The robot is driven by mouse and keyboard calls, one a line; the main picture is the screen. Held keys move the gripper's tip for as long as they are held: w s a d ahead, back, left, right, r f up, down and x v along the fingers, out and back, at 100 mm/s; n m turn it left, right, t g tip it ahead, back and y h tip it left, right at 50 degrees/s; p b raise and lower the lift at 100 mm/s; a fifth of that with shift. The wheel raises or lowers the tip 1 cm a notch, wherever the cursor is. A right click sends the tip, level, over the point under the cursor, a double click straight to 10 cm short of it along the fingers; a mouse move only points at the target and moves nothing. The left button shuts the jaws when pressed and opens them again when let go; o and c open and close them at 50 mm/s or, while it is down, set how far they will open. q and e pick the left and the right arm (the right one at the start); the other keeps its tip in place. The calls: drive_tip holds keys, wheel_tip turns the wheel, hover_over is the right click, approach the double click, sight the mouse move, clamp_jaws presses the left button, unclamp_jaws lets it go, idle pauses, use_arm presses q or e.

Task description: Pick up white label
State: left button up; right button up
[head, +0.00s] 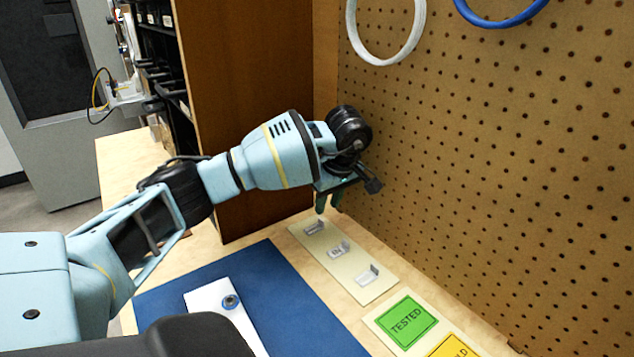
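Three small whitish pieces stand in a row on a cream strip (370,294) in front of the pegboard: a far one (314,228), a middle one (339,249) and a near one (368,276). They are too small to tell which of them is the white label. My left gripper (328,207) points down just above the far piece, with a gap between its greenish fingers. It looks open and empty; I cannot tell whether it touches the piece. My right gripper is not in view.
A blue mat (290,300) holds a white plate (206,297) with a round blue-grey part (231,301). A green TESTED card (406,322) and a yellow card (452,347) lie at the lower right. The pegboard (500,150) and a brown cabinet side (240,80) bound the space.

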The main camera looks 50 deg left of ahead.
sight(322, 220)
use_arm(q)
drive_tip(key=x, duration=0.5)
drive_tip(key=shift+s+a+f+b, duration=0.1)
drive_tip(key=shift+s+a+b, duration=0.05)
drive_tip(key=shift+s+b, duration=0.15)
clamp_jaws()
